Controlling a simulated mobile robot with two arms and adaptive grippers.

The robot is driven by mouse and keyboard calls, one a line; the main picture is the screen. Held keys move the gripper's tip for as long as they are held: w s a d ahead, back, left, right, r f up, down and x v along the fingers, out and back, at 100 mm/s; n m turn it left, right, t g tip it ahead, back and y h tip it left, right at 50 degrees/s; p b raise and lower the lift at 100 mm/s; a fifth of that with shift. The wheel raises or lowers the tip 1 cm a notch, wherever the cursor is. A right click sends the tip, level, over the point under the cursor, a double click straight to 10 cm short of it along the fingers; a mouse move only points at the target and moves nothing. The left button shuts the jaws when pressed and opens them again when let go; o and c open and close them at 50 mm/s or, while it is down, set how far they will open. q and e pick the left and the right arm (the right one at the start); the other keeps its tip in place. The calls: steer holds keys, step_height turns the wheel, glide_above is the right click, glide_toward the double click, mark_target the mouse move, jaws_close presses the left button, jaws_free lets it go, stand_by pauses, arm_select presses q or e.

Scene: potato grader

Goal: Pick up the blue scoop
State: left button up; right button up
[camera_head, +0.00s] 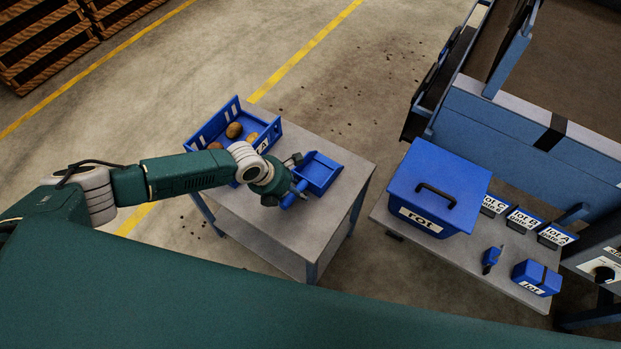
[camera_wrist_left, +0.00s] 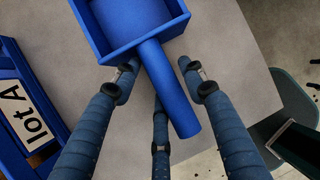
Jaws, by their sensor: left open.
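The blue scoop (camera_head: 321,170) lies on the small grey table, with its pan toward the back right and its handle toward my left gripper (camera_head: 295,189). In the left wrist view the scoop's handle (camera_wrist_left: 168,90) runs between the spread fingers of my left gripper (camera_wrist_left: 158,82), and its pan (camera_wrist_left: 178,42) is at the top. The gripper is open, with gaps between the fingers and the handle. The third finger is partly hidden beneath the handle. My right gripper is in neither view.
A blue crate (camera_head: 203,134) labelled lot A holds several potatoes beside the scoop on the grey table (camera_head: 345,205). A second table to the right carries a lidded blue rot box (camera_head: 438,187), smaller blue items and lot signs. Wooden pallets (camera_head: 45,40) stand at the back left.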

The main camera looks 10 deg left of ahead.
arm_select(q)
steer(key=shift+f+b, duration=0.2)
steer(key=shift+b, duration=0.15)
steer(key=shift+c, duration=0.3)
jaws_close()
steer(key=shift+r, duration=0.1)
